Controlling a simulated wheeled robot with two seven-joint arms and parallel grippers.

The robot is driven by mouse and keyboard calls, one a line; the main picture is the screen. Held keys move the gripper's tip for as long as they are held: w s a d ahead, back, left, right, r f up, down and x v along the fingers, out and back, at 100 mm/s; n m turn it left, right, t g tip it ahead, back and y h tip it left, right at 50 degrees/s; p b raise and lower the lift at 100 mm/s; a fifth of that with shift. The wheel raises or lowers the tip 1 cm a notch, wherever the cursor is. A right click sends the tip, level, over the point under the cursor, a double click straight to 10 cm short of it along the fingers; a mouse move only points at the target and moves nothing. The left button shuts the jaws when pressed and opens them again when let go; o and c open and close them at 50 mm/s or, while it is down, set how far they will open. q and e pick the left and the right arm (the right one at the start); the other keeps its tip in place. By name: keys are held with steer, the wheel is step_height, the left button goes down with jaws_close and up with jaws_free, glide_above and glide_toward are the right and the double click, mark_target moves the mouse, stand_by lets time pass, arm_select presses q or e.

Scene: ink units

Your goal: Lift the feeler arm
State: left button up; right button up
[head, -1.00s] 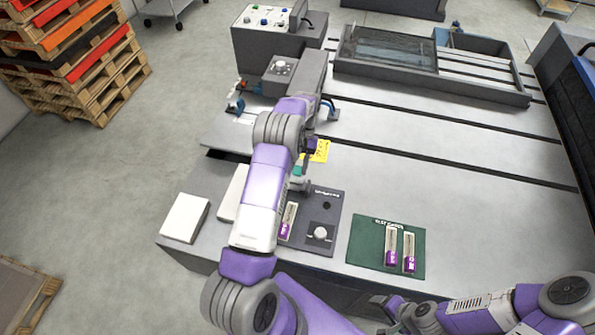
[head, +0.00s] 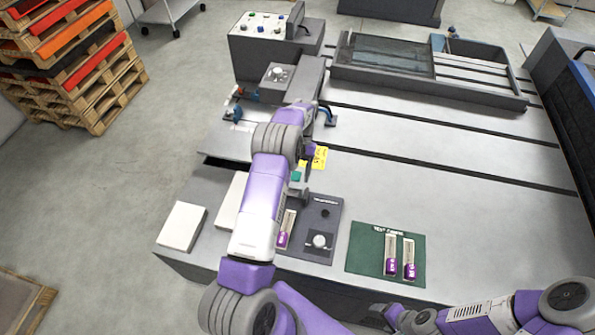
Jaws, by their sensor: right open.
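My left arm reaches up across the near left of the press bed in the head view. Its wrist ends beside a grey feed unit (head: 306,82) with a knob and blue levers. My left gripper (head: 305,172) is mostly hidden behind its own wrist, above the bed near a yellow label (head: 319,157); its jaws cannot be made out. A blue lever (head: 328,116) sticks out right of the wrist, and another blue part (head: 234,113) is on the left. I cannot tell which part is the feeler arm. My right gripper (head: 383,304) is open and empty at the lower edge, before the bench.
A green mat (head: 360,248) holds two purple-and-white ink cartridges. A dark panel (head: 325,213) with a knob and another cartridge lies left of it. White blocks (head: 182,226) are at the left. A framed tray (head: 480,88) stands at the back. The bed's middle is clear.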

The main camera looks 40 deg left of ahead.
arm_select(q)
steer(key=shift+s+r, duration=0.1)
steer(key=shift+r, duration=0.1)
steer(key=v, duration=0.7)
steer(key=shift+r, duration=0.2)
stand_by(0.5)
